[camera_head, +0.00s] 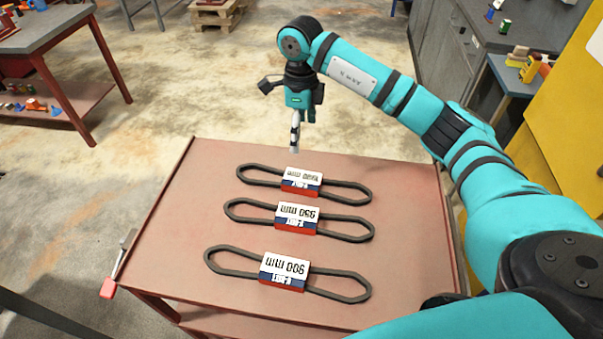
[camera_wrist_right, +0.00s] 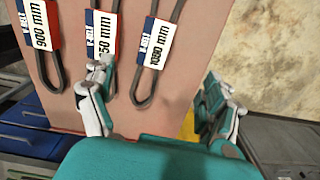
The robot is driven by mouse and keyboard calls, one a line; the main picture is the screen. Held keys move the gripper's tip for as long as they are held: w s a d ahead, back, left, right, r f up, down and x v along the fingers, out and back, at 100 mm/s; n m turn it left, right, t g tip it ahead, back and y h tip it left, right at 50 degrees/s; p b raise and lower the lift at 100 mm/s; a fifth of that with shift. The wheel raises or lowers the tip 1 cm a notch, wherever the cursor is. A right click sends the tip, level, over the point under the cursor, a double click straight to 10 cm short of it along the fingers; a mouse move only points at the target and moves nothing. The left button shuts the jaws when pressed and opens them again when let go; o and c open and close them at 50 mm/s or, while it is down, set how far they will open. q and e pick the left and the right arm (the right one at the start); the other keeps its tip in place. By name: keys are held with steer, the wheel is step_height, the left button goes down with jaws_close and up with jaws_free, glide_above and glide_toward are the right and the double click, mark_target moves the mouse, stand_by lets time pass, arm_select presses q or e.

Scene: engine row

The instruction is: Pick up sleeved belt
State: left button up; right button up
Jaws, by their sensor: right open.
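Three black belts in printed white, blue and red sleeves lie flat in a row on the red cart top (camera_head: 180,240). The nearest is the 900 mm belt (camera_head: 283,271), the middle one is the 950 mm belt (camera_head: 297,218), and the farthest belt (camera_head: 302,182) has a label I cannot read surely. My right gripper (camera_head: 295,148) points down near the cart's far edge, beyond the farthest belt and apart from it. In the right wrist view my right gripper (camera_wrist_right: 158,73) is open and empty; one finger covers part of the middle belt's sleeve (camera_wrist_right: 102,36). My left gripper is out of view.
A small tool with a red end (camera_head: 108,288) is at the cart's left front corner. A workbench (camera_head: 40,30) stands at the back left, grey cabinets (camera_head: 480,40) and a yellow panel (camera_head: 570,110) at right. The cart top around the belts is clear.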

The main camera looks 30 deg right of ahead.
steer(key=p, duration=0.3)
glide_above(302, 178)
step_height(302, 178, down, 6)
steer(key=shift+s+a+f, duration=0.1)
steer(key=shift+a+f, duration=0.05)
steer(key=shift+f, duration=0.05)
steer(key=f, duration=0.3)
steer(key=shift+w+f, duration=0.15)
steer(key=shift+w, duration=0.05)
steer(key=shift+s+f+p, duration=0.1)
steer(key=shift+f+p, duration=0.4)
steer(key=shift+f, duration=0.35)
step_height(302, 178, down, 4)
steer(key=shift+s+f+p, duration=0.1)
steer(key=shift+f+p, duration=0.15)
steer(key=shift+p, duration=0.85)
steer(key=shift+f, duration=0.2)
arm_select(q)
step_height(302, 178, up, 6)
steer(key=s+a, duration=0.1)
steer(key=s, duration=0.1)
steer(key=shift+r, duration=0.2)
arm_select(e)
steer(key=c, duration=1.4)
